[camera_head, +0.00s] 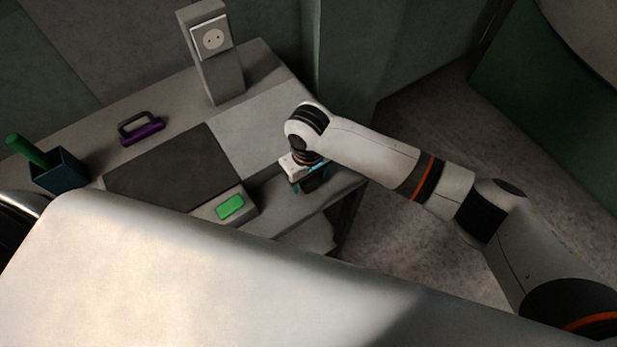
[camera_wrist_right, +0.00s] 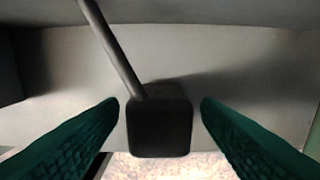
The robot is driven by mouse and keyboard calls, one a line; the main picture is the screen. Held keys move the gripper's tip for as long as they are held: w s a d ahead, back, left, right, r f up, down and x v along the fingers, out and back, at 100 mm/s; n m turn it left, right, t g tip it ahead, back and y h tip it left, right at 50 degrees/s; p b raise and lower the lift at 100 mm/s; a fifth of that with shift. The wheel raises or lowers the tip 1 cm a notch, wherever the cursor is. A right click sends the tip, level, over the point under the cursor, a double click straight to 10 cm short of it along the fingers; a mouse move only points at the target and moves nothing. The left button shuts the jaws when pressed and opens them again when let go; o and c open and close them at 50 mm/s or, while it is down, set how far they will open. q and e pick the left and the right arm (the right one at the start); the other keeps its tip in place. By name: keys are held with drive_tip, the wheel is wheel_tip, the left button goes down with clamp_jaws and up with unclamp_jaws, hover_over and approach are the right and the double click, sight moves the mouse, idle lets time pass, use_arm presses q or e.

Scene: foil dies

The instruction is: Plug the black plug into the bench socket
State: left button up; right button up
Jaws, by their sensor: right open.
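The black plug (camera_wrist_right: 160,130) shows in the right wrist view as a dark block with a thick cord (camera_wrist_right: 115,52) rising from it to the upper left. It sits between the two green fingers of my right gripper (camera_wrist_right: 160,122), with a gap on each side. In the head view my right gripper (camera_head: 308,178) is low over the right end of the bench, and the plug cannot be made out there. My left gripper does not show.
A dark mat (camera_head: 170,168) lies on the bench (camera_head: 262,128). A large pale surface, blurred, covers the lower left of the head view.

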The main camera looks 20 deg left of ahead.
drive_tip(key=shift+c, duration=0.4)
drive_tip(key=c, duration=0.9)
drive_tip(key=shift+r, duration=0.1)
drive_tip(key=shift+c, duration=0.2)
wheel_tip(320, 180, up, 10)
drive_tip(key=shift+f+b, duration=0.1)
drive_tip(key=shift+b, duration=0.6)
